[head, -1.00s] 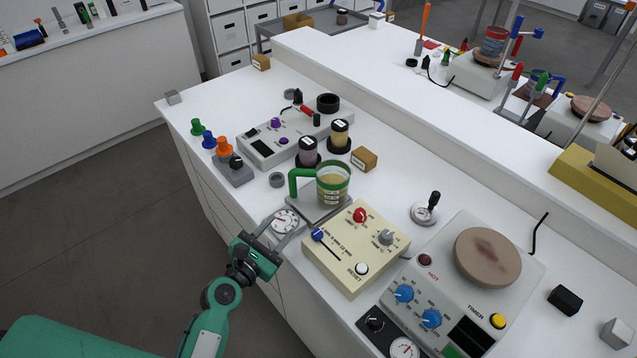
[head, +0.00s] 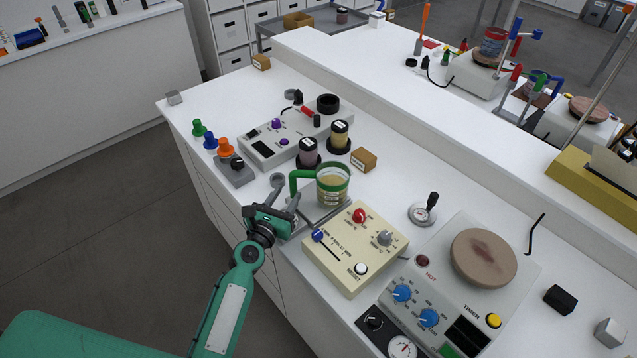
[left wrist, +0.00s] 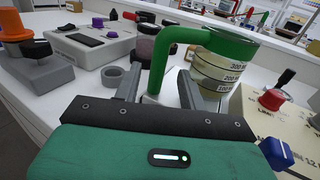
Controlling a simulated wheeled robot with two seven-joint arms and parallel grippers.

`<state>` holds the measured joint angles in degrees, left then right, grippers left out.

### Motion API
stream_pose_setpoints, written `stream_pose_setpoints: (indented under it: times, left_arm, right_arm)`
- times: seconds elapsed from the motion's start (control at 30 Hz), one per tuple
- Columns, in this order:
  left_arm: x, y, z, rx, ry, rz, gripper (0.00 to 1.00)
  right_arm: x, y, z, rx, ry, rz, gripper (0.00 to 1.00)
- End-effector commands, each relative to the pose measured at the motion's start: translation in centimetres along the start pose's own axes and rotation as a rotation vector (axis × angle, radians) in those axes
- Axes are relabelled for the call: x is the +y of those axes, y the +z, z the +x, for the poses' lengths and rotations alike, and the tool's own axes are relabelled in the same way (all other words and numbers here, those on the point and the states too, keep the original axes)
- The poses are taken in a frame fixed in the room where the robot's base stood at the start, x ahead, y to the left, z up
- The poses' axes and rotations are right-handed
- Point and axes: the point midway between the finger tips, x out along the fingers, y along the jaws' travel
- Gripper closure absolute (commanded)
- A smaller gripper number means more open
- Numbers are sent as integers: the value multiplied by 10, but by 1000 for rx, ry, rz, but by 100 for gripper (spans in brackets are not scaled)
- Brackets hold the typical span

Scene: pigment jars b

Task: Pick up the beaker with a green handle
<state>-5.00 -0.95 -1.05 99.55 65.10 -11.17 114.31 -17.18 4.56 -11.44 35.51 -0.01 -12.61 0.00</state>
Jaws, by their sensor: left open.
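The beaker (head: 332,190) is clear with a green rim, a green handle and yellowish contents. It stands upright on a grey plate (head: 322,215) beside a cream control box. Its green handle (head: 295,180) points left, toward my left gripper (head: 287,197). My left gripper is open, just left of the beaker. In the left wrist view the handle (left wrist: 160,68) hangs between the two spread fingers (left wrist: 159,88), and the beaker's marked wall (left wrist: 222,78) is just beyond the right finger. I cannot tell whether either finger touches the handle. My right gripper is not in view.
The cream control box (head: 355,250) is close on the right of the gripper. Two dark-based jars (head: 340,135) and a small brown box (head: 363,160) stand behind the beaker. A grey ring (left wrist: 112,76) and a block with an orange knob (head: 235,172) are to the left.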

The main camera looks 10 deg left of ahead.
Motion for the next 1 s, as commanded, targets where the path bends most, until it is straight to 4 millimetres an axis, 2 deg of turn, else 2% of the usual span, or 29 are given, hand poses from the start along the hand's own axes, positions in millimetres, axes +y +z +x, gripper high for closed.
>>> stream_pose_setpoints:
  times: [0.4,0.73,0.77,0.93,0.97,1.0]
  left_arm:
    - [2,2,46,0,-1,2,58]
    - [2,1,52,0,1,1,58]
    - [2,1,52,0,1,1,62]
    - [2,1,52,0,0,1,96]
    - [2,1,52,0,0,1,100]
    - [2,1,51,0,0,1,100]
  right_arm:
    - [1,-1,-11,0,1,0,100]
    - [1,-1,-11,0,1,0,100]
    - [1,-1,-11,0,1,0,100]
    - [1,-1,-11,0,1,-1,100]
    - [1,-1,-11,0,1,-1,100]
    - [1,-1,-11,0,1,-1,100]
